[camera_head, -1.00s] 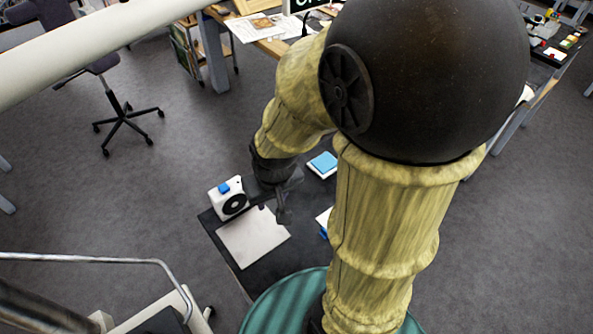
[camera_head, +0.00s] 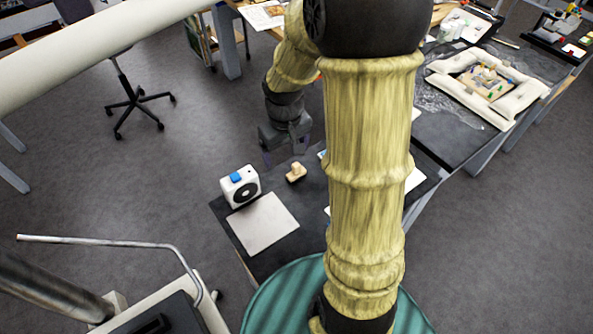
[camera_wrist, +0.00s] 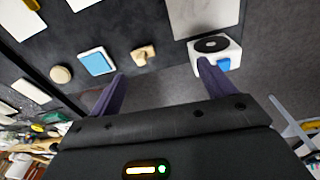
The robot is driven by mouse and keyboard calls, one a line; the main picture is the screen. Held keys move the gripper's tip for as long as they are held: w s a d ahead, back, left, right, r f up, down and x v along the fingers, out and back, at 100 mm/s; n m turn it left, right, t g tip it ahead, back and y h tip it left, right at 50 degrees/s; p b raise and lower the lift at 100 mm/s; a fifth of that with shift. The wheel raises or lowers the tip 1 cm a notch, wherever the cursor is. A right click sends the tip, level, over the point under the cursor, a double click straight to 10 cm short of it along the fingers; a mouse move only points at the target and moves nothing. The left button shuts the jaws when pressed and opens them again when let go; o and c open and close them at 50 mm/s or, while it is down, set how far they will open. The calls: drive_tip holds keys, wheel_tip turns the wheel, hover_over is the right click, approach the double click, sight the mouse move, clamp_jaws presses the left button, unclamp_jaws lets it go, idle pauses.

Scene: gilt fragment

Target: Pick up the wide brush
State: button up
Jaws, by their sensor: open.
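A small tan piece with a raised knob or short handle (camera_head: 296,173) lies on the dark mat in the head view, just right of the white box. It also shows in the wrist view (camera_wrist: 143,55), beyond the gap between the fingers. It may be the wide brush, but it is too small to tell. My gripper (camera_head: 285,157) is above and behind it, apart from everything, pointing down. In the wrist view my gripper (camera_wrist: 160,84) has its two fingers spread wide with nothing between them.
A white box with a black disc and blue top (camera_head: 240,187) stands beside a pale sheet (camera_head: 263,224). The wrist view shows a blue-topped block (camera_wrist: 97,62) and a round tan piece (camera_wrist: 61,74). A worktable with a white frame (camera_head: 530,92) is at right.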

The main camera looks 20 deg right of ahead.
drive_tip(key=g+p, duration=0.1)
hover_over(296, 164)
drive_tip(key=f, duration=0.1)
drive_tip(key=shift+n, duration=0.4)
drive_tip(key=shift+f, duration=0.1)
wheel_tip(296, 164, down, 12)
drive_tip(key=shift+p, duration=1.15)
drive_tip(key=shift+f, duration=0.1)
drive_tip(key=shift+f+p, duration=1.05)
drive_tip(key=shift+f, duration=1.45)
